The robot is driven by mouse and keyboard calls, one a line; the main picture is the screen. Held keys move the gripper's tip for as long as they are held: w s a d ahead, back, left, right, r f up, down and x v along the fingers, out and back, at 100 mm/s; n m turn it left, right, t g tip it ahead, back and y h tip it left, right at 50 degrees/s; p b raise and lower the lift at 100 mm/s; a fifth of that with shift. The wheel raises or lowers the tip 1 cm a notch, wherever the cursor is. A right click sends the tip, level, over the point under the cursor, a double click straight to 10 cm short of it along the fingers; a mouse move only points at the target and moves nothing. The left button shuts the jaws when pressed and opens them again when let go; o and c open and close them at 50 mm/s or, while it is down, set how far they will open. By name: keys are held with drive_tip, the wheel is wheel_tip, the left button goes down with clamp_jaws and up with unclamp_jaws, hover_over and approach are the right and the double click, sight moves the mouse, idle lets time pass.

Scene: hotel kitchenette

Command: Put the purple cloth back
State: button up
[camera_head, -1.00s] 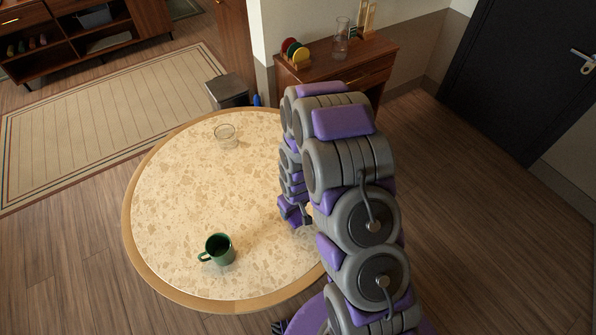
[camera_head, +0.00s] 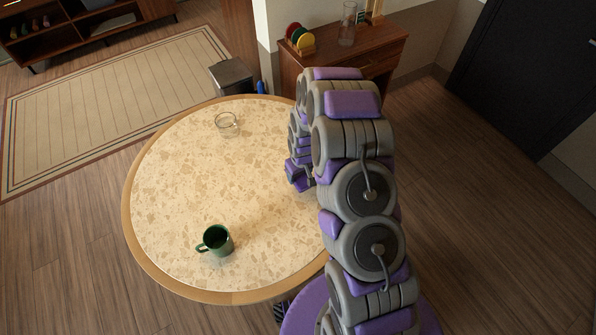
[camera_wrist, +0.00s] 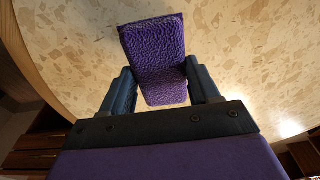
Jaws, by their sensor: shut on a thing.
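The purple cloth (camera_wrist: 153,55) shows in the wrist view as a folded, textured block. My gripper (camera_wrist: 160,78) is shut on it, with one dark finger on each side. The pale speckled tabletop lies behind the cloth in that view. In the head view my gripper (camera_head: 301,178) is over the right part of the round table (camera_head: 190,190), partly hidden by my arm. I cannot tell the cloth from my purple arm parts there.
A green mug (camera_head: 216,241) stands near the table's front, and a clear glass cup (camera_head: 227,122) near its back. A wooden cabinet (camera_head: 385,55) behind holds colored discs (camera_head: 300,40) and a glass vessel (camera_head: 347,25). A grey bin (camera_head: 232,75) stands beside it.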

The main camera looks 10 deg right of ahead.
drive_tip(key=w, duration=0.2)
drive_tip(key=shift+w+a+f, duration=0.2)
drive_tip(key=shift+w+a, duration=0.45)
drive_tip(key=shift+w, duration=0.2)
drive_tip(key=shift+w+d+f+b, duration=0.1)
drive_tip(key=shift+d+f+b, duration=0.1)
drive_tip(key=shift+f+b, duration=0.15)
drive_tip(key=f, duration=0.1)
drive_tip(key=d+f, duration=0.1)
drive_tip(key=f, duration=0.1)
drive_tip(key=shift+a, duration=0.35)
drive_tip(key=o, duration=0.8)
drive_tip(key=shift+a, duration=0.2)
drive_tip(key=shift+o, duration=1.1)
drive_tip(key=shift+d, duration=0.15)
drive_tip(key=shift+d+r, duration=0.1)
drive_tip(key=shift+d, duration=0.15)
